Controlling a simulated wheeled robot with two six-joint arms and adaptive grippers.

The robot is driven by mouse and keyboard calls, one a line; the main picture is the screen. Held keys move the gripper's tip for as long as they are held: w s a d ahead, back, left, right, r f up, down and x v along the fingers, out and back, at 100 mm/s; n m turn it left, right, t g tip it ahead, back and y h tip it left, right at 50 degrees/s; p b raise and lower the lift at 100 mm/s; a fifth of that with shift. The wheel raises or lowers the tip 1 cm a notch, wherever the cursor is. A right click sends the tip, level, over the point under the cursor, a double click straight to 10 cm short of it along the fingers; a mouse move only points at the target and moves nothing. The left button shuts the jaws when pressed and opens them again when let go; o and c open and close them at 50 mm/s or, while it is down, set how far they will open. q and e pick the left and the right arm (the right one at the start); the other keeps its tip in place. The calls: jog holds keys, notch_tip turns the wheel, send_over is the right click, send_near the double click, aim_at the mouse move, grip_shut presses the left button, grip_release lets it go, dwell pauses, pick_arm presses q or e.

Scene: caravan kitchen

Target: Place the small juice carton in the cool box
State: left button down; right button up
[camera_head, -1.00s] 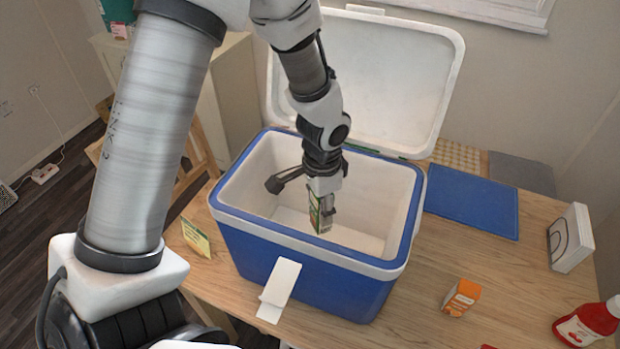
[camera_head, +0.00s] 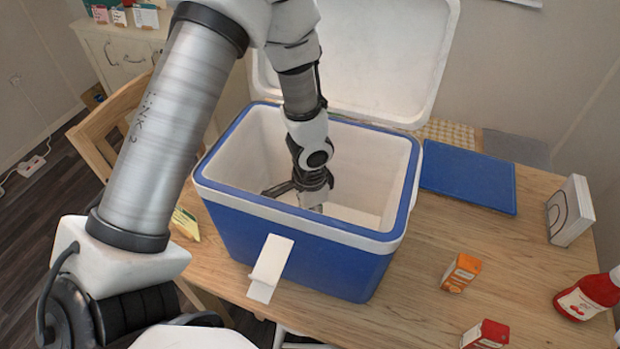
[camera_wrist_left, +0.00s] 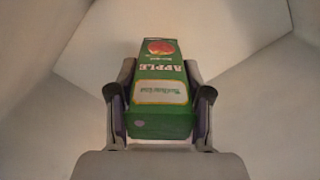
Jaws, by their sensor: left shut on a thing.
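The blue and white cool box (camera_head: 290,236) stands on the wooden table with its lid (camera_head: 358,60) raised at the back. My left gripper (camera_head: 312,206) reaches down inside it, its fingertips hidden behind the front wall in the head view. In the left wrist view my left gripper (camera_wrist_left: 158,112) is shut on a small green apple juice carton (camera_wrist_left: 161,85), with a finger on each side. White box walls surround the carton there. I cannot tell whether the carton touches the floor of the box. My right gripper is not in view.
A wooden chair (camera_head: 100,140) is at the left.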

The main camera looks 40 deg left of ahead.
pick_arm(q)
jog(key=c, duration=0.5)
grip_release()
jog(key=shift+w+f, duration=0.1)
jog(key=shift+w, duration=0.05)
jog(key=shift+r, duration=0.2)
notch_tip(320, 180, up, 4)
jog(key=p, duration=0.2)
jog(key=shift+r+p, duration=0.15)
jog(key=shift+p, duration=0.25)
notch_tip(320, 180, up, 7)
jog(key=shift+r+p, duration=0.15)
jog(key=shift+p, duration=0.25)
jog(key=shift+r, duration=0.25)
